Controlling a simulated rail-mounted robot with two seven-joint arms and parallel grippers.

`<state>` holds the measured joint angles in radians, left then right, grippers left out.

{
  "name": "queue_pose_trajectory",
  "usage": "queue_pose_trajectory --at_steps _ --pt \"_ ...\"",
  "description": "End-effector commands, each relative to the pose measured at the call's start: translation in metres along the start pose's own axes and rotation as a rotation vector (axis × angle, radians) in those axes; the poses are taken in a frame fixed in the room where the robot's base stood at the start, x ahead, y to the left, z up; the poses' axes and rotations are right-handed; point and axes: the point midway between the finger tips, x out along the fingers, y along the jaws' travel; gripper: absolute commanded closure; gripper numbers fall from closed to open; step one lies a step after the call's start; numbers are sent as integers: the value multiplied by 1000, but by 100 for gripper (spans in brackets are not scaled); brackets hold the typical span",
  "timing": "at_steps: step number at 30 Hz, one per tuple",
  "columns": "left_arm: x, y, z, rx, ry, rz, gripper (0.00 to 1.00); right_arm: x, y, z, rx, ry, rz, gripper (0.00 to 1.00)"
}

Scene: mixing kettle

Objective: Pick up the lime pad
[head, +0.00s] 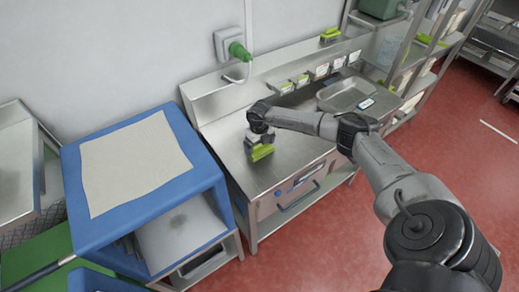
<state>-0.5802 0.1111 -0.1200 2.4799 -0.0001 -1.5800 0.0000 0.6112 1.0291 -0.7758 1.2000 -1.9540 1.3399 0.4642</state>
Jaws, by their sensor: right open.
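The lime pad (262,153) is a small yellow-green block at the left part of the steel worktop. My right gripper (258,142) points down right over the pad, with its fingers at the pad's top. The gripper is open, and the wrist hides part of the view around the fingers. At this size I cannot tell whether the fingers touch the pad. My left gripper is not in view.
Several small lime-marked holders (302,81) line the back of the worktop (310,117). A metal tray (343,95) lies at its right. Another lime item (330,35) sits on the ledge above. A blue cart (77,177) stands to the left.

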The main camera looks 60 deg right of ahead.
Motion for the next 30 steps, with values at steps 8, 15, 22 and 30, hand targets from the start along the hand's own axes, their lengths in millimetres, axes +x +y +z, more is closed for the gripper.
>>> queue_pose_trajectory --at_steps 8,15,22,30 --pt "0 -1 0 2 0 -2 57 0 0 0 0 0 0 11" --pt "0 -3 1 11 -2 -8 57 -1 0 0 0 0 0 34" --pt "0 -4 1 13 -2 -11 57 -1 0 0 0 -1 0 39" --pt "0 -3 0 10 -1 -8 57 -13 0 1 0 -2 0 39"
